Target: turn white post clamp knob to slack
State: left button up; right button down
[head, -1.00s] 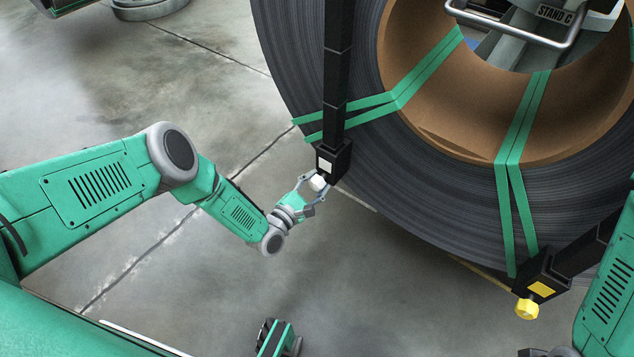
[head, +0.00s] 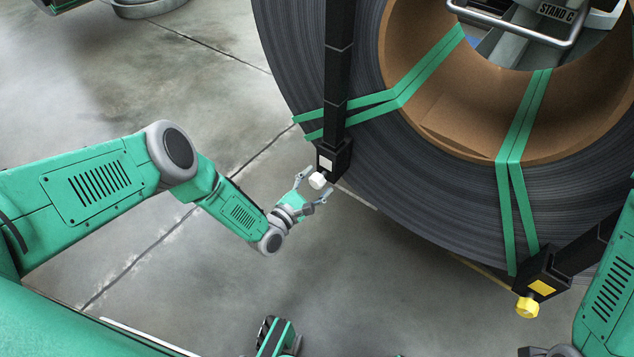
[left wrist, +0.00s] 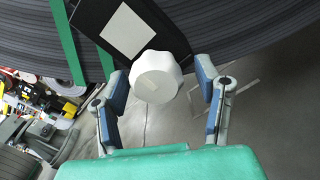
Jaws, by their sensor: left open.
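The white post clamp knob (head: 317,181) sticks out from a black clamp block (head: 334,160) with a white label, at the lower end of a black post (head: 338,70). My right gripper is out of the head view; only part of my right arm shows at the lower right.
A large dark steel strip coil (head: 440,205) with a brown core and green bands stands behind the clamp. A second clamp with a yellow knob (head: 527,307) is at the lower right. The concrete floor around my left arm is clear.

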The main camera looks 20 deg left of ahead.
pick_arm(q)
jog(key=v, duration=1.2)
jog(key=s+d+m+g, duration=0.6)
jog(key=s+m+g, duration=0.35)
jog(key=m, duration=0.45)
jog(key=s+a+r+m+g+y, duration=0.3)
jog(key=s+a+r+m+g, duration=0.1)
jog(key=s+a+m, duration=0.3)
jog(key=s+a+r+m+g+y, duration=0.3)
jog(key=s+a+m+y, duration=0.15)
jog(key=s+a, duration=0.35)
notch_tip(320, 180, up, 18)
jog(key=d+h+p, duration=0.1)
jog(key=p, duration=1.7)
jog(key=shift+s+d, duration=0.4)
jog(key=shift+f+m, duration=0.1)
jog(key=shift+m, duration=0.15)
